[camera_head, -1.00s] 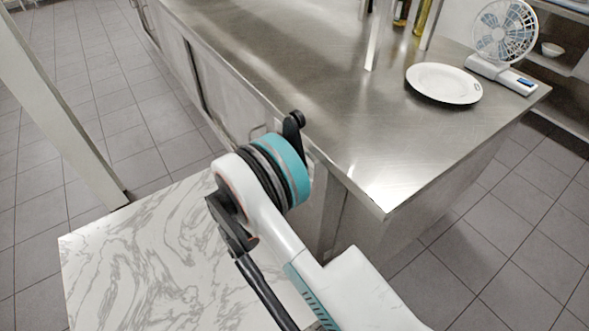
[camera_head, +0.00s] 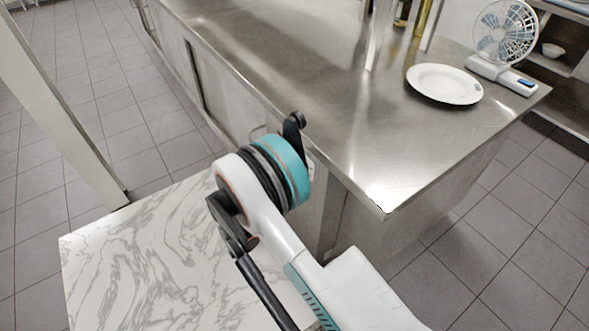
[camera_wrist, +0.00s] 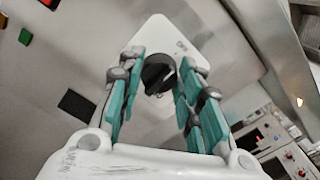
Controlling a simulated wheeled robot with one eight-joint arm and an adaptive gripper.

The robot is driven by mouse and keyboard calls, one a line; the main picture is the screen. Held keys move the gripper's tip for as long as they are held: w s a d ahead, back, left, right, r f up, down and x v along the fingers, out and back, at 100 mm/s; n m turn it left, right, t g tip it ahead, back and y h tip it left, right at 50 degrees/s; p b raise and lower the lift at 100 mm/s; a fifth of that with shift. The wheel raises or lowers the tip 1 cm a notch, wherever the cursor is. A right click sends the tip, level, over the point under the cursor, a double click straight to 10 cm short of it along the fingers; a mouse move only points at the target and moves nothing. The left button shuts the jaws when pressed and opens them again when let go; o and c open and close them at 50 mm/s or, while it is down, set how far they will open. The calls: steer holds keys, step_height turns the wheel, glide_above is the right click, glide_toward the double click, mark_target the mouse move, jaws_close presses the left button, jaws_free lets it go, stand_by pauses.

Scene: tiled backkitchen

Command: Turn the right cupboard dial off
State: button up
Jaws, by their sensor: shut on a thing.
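The black round dial (camera_wrist: 158,76) shows in the wrist view on a white plate (camera_wrist: 158,30) fixed to a grey metal panel. My gripper (camera_wrist: 160,72) is shut on the dial, with one teal finger on each side of it. The dial's pointer marking and the plate's lettering are too small to read. In the head view my arm reaches down beside the steel counter, and the dial and my gripper are hidden.
A steel counter (camera_head: 300,70) carries a white plate (camera_head: 444,84) and a fan (camera_head: 505,35). A marble-patterned top (camera_head: 130,250) is at lower left. The wrist view shows a dark rectangle (camera_wrist: 77,104) on the panel and a unit with knobs (camera_wrist: 270,140) at lower right.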

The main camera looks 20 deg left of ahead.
stand_by(0.4)
steer(key=o, duration=1.1)
steer(key=shift+c, duration=0.2)
steer(key=shift+a, duration=0.1)
steer(key=v, duration=1.2)
